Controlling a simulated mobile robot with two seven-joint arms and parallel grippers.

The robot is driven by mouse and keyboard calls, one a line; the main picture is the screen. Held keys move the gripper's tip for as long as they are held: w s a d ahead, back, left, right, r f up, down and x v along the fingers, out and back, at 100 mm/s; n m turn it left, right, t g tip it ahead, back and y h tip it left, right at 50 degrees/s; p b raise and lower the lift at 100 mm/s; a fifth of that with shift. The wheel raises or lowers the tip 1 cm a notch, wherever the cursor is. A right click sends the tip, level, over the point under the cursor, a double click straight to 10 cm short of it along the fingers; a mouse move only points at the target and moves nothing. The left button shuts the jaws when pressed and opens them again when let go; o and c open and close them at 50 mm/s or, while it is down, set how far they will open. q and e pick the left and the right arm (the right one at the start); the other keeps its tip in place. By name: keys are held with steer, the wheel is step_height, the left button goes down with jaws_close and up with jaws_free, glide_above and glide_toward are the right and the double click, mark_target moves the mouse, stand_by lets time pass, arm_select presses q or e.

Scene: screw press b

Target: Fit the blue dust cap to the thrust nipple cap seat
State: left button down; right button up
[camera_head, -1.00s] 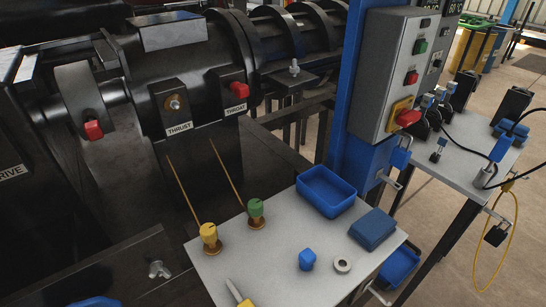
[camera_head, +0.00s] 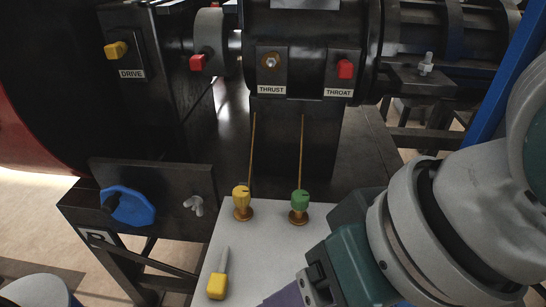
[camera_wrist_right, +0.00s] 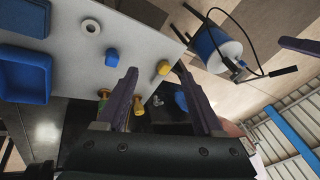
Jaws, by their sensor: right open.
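The blue dust cap (camera_wrist_right: 111,57) stands on the grey table top (camera_wrist_right: 130,20) in the right wrist view, just left of the left fingertip. In the head view my arm or the frame edge hides it. In the head view one purple finger (camera_head: 285,296) shows at the bottom edge.
Yellow (camera_head: 241,197) and green (camera_head: 300,201) caps on brass bases stand on the table, with thin rods behind. A yellow-handled tool (camera_head: 217,286) lies at the left edge. Red caps cover neighbouring nipples.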

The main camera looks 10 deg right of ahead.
steer(key=w+d+f+m+g+h+b, duration=0.1)
steer(key=w+f+b, duration=0.1)
steer(key=w+b, duration=0.1)
steer(key=w+d+f+m+h+b, duration=0.1)
steer(key=w+d+m+b, duration=0.1)
steer(key=w+b, duration=0.1)
steer(key=w+d+f+m+g+h+b, duration=0.1)
steer(key=w+f+h+b, duration=0.1)
steer(key=b, duration=0.3)
steer(key=shift+w+d+f+m+g, duration=0.15)
steer(key=shift+w+f+m+g, duration=0.15)
steer(key=shift+w+f+m, duration=0.1)
steer(key=shift+d+f+b, duration=0.15)
steer(key=shift+f+b, duration=0.1)
steer(key=shift+b, duration=0.05)
step_height(320, 180, down, 4)
steer(key=shift+b, duration=0.5)
steer(key=f, duration=0.1)
steer(key=f+b, duration=0.1)
steer(key=f, duration=0.3)
steer(key=shift+s+b, duration=0.25)
steer(key=shift+b, duration=0.05)
steer(key=shift+c, duration=0.4)
jaws_close()
